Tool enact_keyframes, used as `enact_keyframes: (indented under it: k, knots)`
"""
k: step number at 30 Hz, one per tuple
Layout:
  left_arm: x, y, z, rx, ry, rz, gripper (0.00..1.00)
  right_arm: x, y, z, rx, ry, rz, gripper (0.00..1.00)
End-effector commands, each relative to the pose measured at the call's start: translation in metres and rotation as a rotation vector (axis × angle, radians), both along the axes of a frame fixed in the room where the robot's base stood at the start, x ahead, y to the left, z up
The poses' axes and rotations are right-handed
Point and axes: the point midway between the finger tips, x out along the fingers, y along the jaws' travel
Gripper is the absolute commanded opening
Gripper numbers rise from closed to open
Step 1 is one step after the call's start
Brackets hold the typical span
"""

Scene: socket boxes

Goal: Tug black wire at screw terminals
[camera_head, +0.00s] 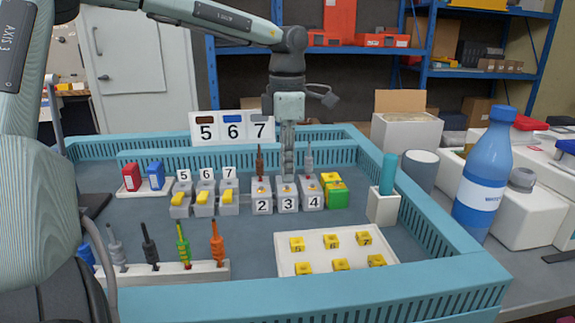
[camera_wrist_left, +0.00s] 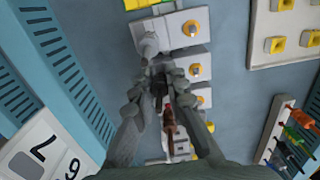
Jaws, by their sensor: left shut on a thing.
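Three grey socket boxes numbered 2 (camera_head: 262,197), 3 (camera_head: 287,199) and 4 (camera_head: 311,195) stand in a row inside the teal-walled tray. My left gripper (camera_head: 288,168) points down directly above box 3. It is shut on the black wire, which the fingers almost wholly hide in the head view. In the left wrist view the fingers (camera_wrist_left: 162,75) close around a dark piece, the black wire (camera_wrist_left: 159,90). A brown wire (camera_head: 260,162) stands upright at box 2 and a grey wire (camera_head: 309,156) at box 4, close on either side. My right gripper is not in view.
A white plate (camera_head: 337,251) carries yellow pieces. A blue bottle (camera_head: 483,178) stands outside the tray.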

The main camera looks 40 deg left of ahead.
Motion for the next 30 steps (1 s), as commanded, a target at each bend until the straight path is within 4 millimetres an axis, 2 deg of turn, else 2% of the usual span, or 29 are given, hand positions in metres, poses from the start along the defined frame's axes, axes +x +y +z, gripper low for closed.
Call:
enact_keyframes:
  k: [23, 24, 29, 30]
  knots:
    - [0.0014, 0.0006, -0.0008, 0.002, -0.005, 0.0, 0.0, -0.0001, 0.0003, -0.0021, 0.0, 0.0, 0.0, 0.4]
    - [0.0014, 0.0006, -0.0009, 0.002, -0.005, 0.0, 0.17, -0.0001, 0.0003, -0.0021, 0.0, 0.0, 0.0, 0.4]
    - [0.001, 0.0005, -0.0014, 0.002, -0.004, 0.0, 0.37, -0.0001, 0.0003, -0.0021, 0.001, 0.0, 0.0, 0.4]
    - [0.0009, 0.0004, -0.0015, 0.002, -0.004, 0.0, 0.37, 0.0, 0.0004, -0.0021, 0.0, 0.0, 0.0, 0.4]
